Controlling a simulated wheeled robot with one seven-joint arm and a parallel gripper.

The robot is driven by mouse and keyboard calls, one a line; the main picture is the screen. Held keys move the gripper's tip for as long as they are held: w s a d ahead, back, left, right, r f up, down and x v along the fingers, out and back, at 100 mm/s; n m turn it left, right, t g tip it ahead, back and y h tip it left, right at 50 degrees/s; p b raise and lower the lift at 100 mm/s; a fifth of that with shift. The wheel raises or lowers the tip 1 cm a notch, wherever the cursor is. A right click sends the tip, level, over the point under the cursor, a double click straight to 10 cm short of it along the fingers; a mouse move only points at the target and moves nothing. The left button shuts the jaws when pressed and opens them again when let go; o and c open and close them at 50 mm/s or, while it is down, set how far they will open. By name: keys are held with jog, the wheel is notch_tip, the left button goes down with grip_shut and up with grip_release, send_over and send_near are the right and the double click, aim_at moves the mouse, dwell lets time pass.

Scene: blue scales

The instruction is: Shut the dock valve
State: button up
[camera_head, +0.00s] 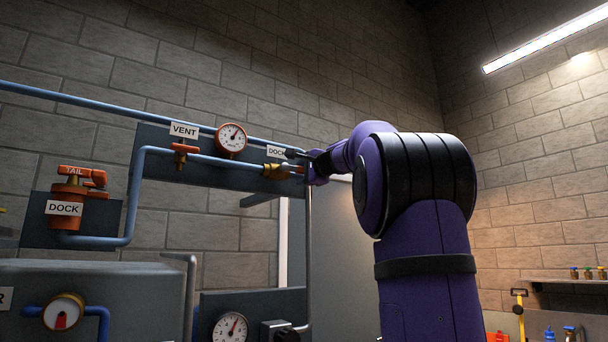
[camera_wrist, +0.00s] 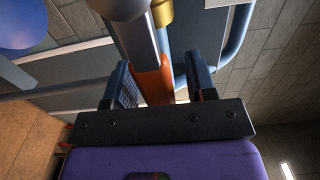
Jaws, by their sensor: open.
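The dock valve is a brass body (camera_head: 275,171) on the blue pipe, partly behind my gripper, with a white DOCK label (camera_head: 276,152) just above it. Its orange lever (camera_head: 296,169) points toward my gripper (camera_head: 303,163). In the wrist view the orange lever (camera_wrist: 153,82) lies between the two dark fingers of my gripper (camera_wrist: 163,82), nearer the left one. The fingers are apart, and I cannot tell whether either touches the lever. A brass part (camera_wrist: 161,12) shows at the top of that view.
The VENT valve (camera_head: 180,155) and a dial gauge (camera_head: 232,138) are on the pipework to the left. An orange fitting (camera_head: 67,190), also marked DOCK, has a TAIL lever (camera_head: 76,170). A vertical grey pipe (camera_head: 309,240) runs below my gripper. A shelf (camera_head: 570,280) is far right.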

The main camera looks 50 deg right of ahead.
jog(key=shift+c, duration=0.5)
grip_shut()
jog(key=shift+f+m, duration=0.15)
jog(key=shift+m, duration=0.15)
jog(key=w+a+f+m, duration=0.1)
jog(key=a+f+m, duration=0.6)
jog(key=m, duration=1)
jog(key=shift+w+a+f, duration=0.25)
jog(key=shift+w+f, duration=0.05)
jog(key=shift+w, duration=0.1)
jog(key=shift+a+m, duration=0.1)
jog(key=shift+m, duration=0.3)
